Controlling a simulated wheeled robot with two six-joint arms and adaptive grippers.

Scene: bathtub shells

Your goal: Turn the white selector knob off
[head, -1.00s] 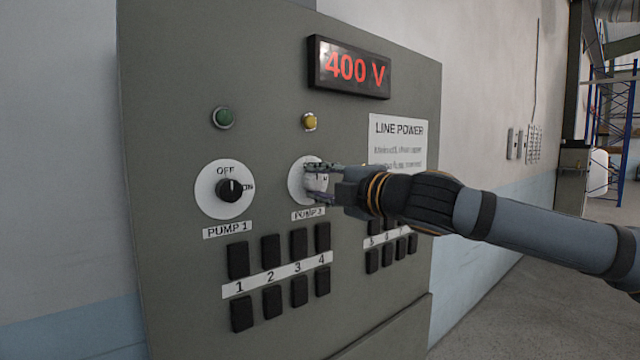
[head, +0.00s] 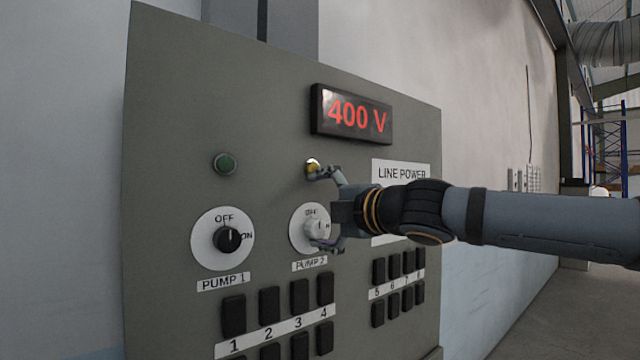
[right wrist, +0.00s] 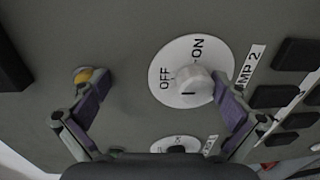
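The white selector knob (head: 316,229) sits on a white dial (head: 299,240) labelled PUMP 2, with OFF at the top and ON to the right. Its dark mark looks upright in the head view, in line with OFF. My right gripper (head: 317,211) is open wide in front of the dial. One finger is near the yellow lamp, the other beside the knob's lower side; contact there is unclear. My left gripper is not in view.
A black PUMP 1 knob (head: 229,239) is to the left. A yellow lamp (head: 312,165) and a green lamp (head: 225,163) sit above the dials. Black switches (head: 299,296) fill the lower panel. A red 400 V display (head: 352,116) is above.

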